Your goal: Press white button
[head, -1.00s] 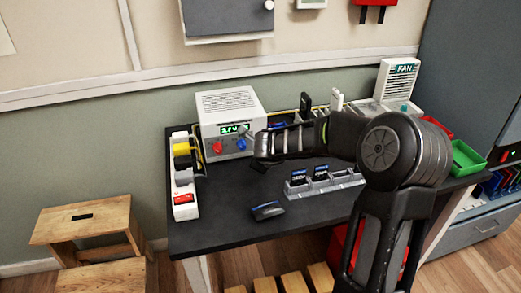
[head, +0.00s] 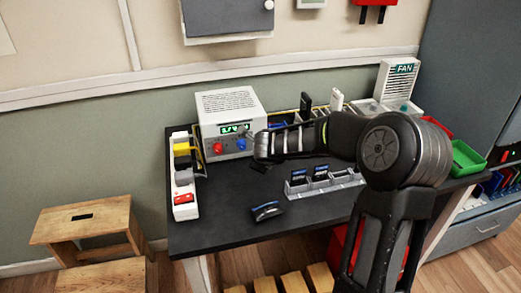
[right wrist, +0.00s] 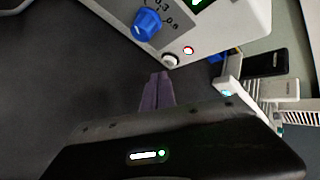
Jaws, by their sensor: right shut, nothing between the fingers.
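The white button (right wrist: 170,61) is a small round button on the front of a white power supply box (head: 230,105). It shows in the right wrist view beside a blue knob (right wrist: 146,22) and a small red-lit ring (right wrist: 188,50). My right gripper (right wrist: 160,76) is shut and empty. Its fingertips point at the box front, just short of the button in the picture; I cannot tell whether they touch. In the head view my right gripper (head: 258,166) is in front of the box's lower right, and I cannot make out the button. My left gripper is out of view.
A power strip (head: 184,175) with a yellow plug and red switch lies on the left of the dark table (head: 220,232). A small dark device (head: 267,211) and a grey slotted rack (head: 325,183) are near my arm. A green tray (head: 466,157) stands right.

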